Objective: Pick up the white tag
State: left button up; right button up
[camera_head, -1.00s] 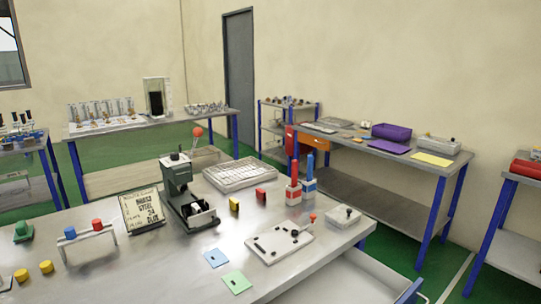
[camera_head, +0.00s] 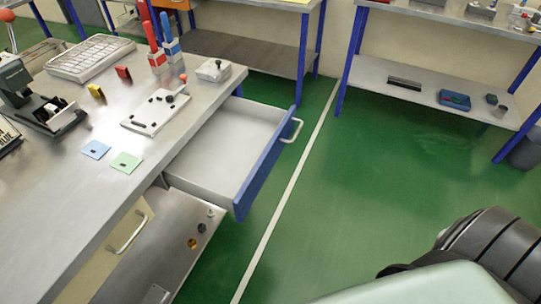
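I cannot make out a white tag for certain. A light blue tag (camera_head: 95,149) and a light green tag (camera_head: 126,162), each with a small dark spot, lie flat on the steel workbench (camera_head: 60,215) in the head view. A small pale grey piece (camera_head: 157,294) lies on the surface below the bench, cut by the bottom edge; I cannot tell what it is. Neither gripper shows in the head view. Part of my own body shows at the bottom right.
A blue-fronted drawer (camera_head: 225,150) stands open from the bench and looks empty. A white plate with black knobs (camera_head: 155,112) and a white box (camera_head: 214,70) are on the bench. A shelf (camera_head: 425,92) holds a blue tray (camera_head: 454,100). Green floor is clear at right.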

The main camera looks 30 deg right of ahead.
aim_at(50, 109)
jog(key=j+z, duration=0.6)
jog(key=z, duration=0.2)
jog(key=k+j+z, duration=0.15)
jog(key=z, duration=0.2)
jog(key=j, duration=0.1)
